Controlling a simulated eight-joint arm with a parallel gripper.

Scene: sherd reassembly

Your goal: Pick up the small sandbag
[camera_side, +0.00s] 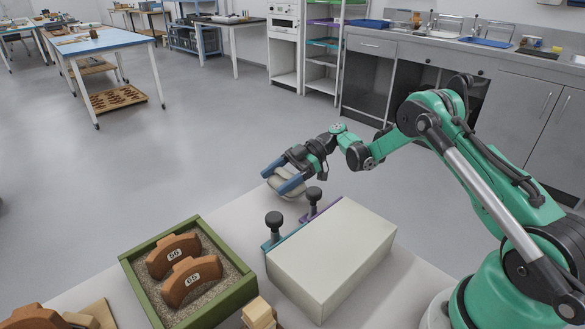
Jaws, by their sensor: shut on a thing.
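The small sandbag (287,193) is a pale, cream-grey pouch at the far end of the light table, behind the clamps. My gripper (284,178) reaches in from the right with its blue fingers on either side of the sandbag and is shut on it. The fingers hide part of the bag. I cannot tell whether the bag touches the tabletop or hangs just above it.
A large pale block (333,255) stands close by, with a teal clamp (273,232) and a purple clamp (312,204) at its far side. A green-edged sand tray (247,284) holds sherds marked 56 (173,255) and 65 (190,281). Wooden blocks (259,313) lie at the front.

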